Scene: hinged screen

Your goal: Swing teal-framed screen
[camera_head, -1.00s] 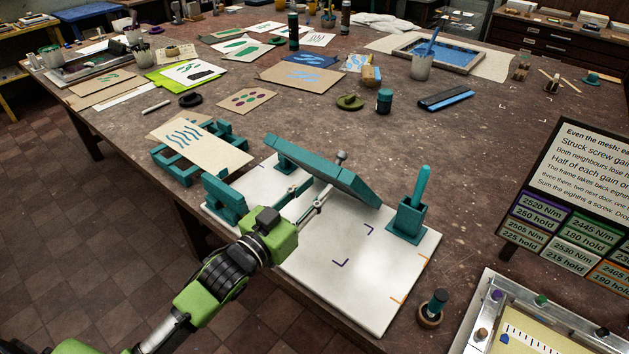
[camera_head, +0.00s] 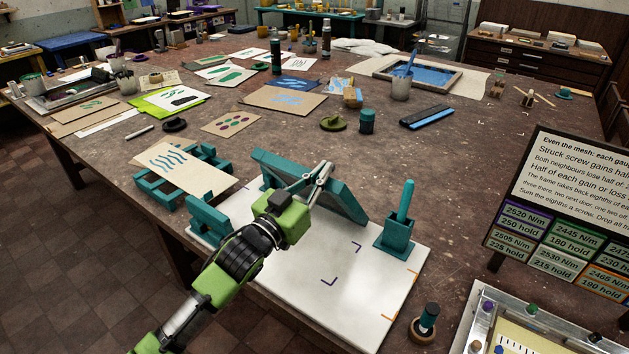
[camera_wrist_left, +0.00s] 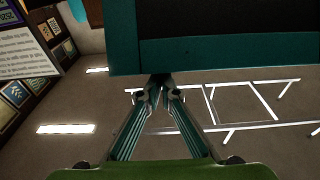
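The teal-framed screen (camera_head: 338,196) stands tilted on its hinge side over the white board (camera_head: 300,285). My left gripper (camera_head: 324,170) is at the middle of its upper edge, fingers drawn together there. In the left wrist view the two fingertips (camera_wrist_left: 159,82) nearly meet at the edge of the teal frame (camera_wrist_left: 230,55), whose dark mesh fills the top of the picture. The small knob on that edge is hidden by the fingers. My right gripper is in neither view.
A teal holder (camera_head: 394,236) with an upright handle stands right of the screen. A teal rack (camera_head: 160,190) with a printed card (camera_head: 186,165) is at left. A dark-capped bottle (camera_head: 426,322) sits by the board's front corner. A sign (camera_head: 565,210) stands at right.

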